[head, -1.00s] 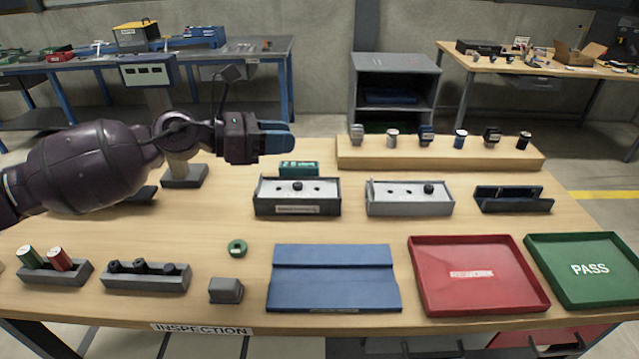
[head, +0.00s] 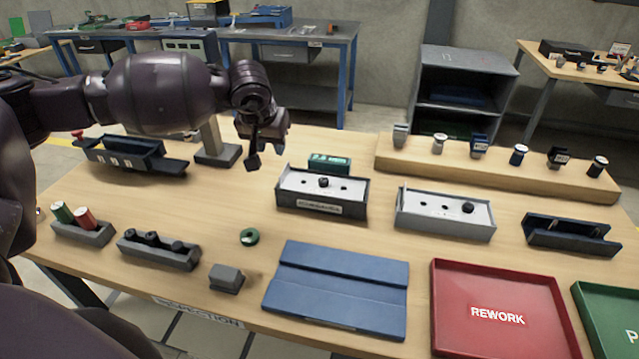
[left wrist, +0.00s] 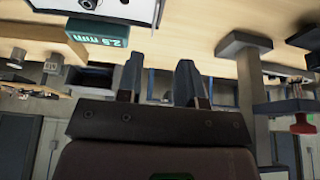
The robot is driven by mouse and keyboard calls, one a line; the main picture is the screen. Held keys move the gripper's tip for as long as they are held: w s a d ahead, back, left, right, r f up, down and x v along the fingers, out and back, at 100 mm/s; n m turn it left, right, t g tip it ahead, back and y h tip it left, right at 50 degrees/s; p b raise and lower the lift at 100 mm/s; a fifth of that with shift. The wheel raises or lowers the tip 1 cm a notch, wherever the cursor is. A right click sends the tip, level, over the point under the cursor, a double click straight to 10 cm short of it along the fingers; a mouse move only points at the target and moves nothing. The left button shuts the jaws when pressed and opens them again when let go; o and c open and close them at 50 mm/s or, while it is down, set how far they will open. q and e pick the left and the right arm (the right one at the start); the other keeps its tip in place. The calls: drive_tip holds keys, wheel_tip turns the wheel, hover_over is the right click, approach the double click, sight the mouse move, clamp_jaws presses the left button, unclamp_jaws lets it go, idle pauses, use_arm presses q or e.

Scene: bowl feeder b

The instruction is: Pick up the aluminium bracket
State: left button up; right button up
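I cannot tell for certain which part is the aluminium bracket. A light metal plate (head: 332,187) with holes and a black peg sits in the dark fixture (head: 318,206). A similar light plate (head: 440,208) sits in the grey fixture (head: 440,228). My left gripper (head: 279,139) is above the table, behind and left of the dark fixture. Its two fingers stand apart and empty in the left wrist view (left wrist: 158,78), which is upside down. There the green gauge display (left wrist: 97,32) shows at the upper left. My right gripper is not in view.
A blue stepped mat (head: 338,290), a red REWORK tray (head: 500,312) and a green tray (head: 606,318) lie in front. A grey post stand (head: 214,148) is close to my left arm. A wooden riser (head: 490,172) with several small parts is behind. Bare tabletop surrounds the green ring (head: 249,237).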

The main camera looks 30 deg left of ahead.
sight(284, 170)
use_arm(q)
drive_tip(key=x, duration=1)
drive_tip(key=shift+w+d+f, duration=0.2)
drive_tip(key=shift+w+d, duration=0.1)
clamp_jaws()
